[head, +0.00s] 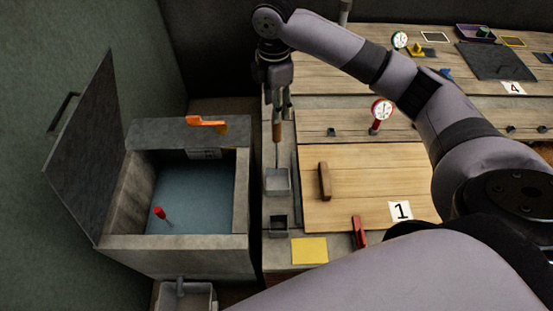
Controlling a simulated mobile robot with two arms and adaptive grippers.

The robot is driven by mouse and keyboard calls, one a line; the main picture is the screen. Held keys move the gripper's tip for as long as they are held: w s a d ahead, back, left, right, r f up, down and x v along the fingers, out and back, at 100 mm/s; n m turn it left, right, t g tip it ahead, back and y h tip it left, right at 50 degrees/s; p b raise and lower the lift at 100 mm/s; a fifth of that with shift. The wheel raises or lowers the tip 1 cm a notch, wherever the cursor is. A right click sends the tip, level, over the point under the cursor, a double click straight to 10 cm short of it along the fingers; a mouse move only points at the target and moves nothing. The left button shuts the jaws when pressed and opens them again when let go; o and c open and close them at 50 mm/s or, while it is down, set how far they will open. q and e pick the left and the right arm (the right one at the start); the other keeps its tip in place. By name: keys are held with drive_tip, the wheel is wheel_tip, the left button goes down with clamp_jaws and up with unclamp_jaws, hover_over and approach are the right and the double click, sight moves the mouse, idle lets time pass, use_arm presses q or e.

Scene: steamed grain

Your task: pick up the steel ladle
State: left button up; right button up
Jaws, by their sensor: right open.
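The steel ladle (277,132) stands upright, with a brown handle on top and a thin metal shaft below. Its lower end goes down into a small grey square holder (278,183), which hides the bowl. My right gripper (278,115) points down from above and is open. Its fingertips are at the top of the brown handle. I cannot tell whether the handle is between them or just below them. My left gripper is not in view.
An open basin (190,200) with blue-grey water stands at left, its dark lid (85,150) raised. An orange-handled tool (205,121) lies on its back ledge. A wooden board (370,165), a red dial (382,110) and a yellow square (309,251) are at right.

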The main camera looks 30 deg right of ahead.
sight(277, 131)
wheel_tip(277, 131, down, 5)
drive_tip(key=shift+r, duration=0.2)
drive_tip(key=shift+s+d+f+p, duration=0.15)
drive_tip(key=shift+f+p, duration=0.4)
drive_tip(key=shift+f, duration=0.95)
drive_tip(key=shift+s+d+f+p, duration=0.15)
drive_tip(key=shift+f+p, duration=0.35)
drive_tip(key=shift+f, duration=0.95)
drive_tip(key=shift+w, duration=0.1)
drive_tip(key=shift+c, duration=0.2)
clamp_jaws()
